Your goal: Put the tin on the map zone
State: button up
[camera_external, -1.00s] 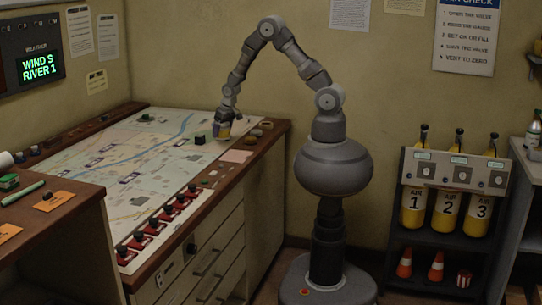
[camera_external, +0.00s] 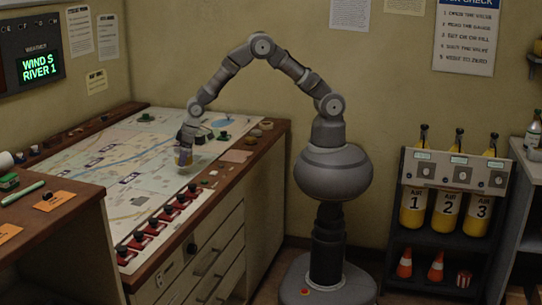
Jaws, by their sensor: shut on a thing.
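My gripper (camera_external: 186,145) is over the map table, shut on the tin (camera_external: 183,158). The tin is small, with a bluish and yellow side, and hangs upright below the fingers. It is over the right part of the printed map (camera_external: 130,190); I cannot tell whether its base touches the surface. Several small dark labels are printed or set on the map. I cannot tell which marking is the map zone.
A row of red switches with black knobs (camera_external: 160,217) runs along the map's front edge. A dark green block (camera_external: 223,136) and small round items (camera_external: 265,125) lie at the back right. A pink pad (camera_external: 236,156) lies on the wooden rim. The map's left part is mostly clear.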

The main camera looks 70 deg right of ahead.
jog(key=w+a, duration=0.1)
jog(key=w, duration=0.1)
jog(key=w+a, duration=0.1)
jog(key=w+b, duration=0.1)
jog(key=w, duration=0.1)
jog(key=shift+w+a+f, duration=0.3)
jog(key=shift+w+a, duration=0.05)
jog(key=shift+a, duration=0.05)
notch_tip(320, 180, down, 4)
jog(key=shift+r+b, duration=0.15)
jog(key=shift+b, duration=0.6)
jog(key=shift+r, duration=0.15)
jog(key=o, duration=1.1)
jog(key=shift+s+f, duration=0.1)
jog(key=shift+f, duration=0.1)
jog(key=shift+o, duration=0.2)
jog(key=shift+r, duration=0.15)
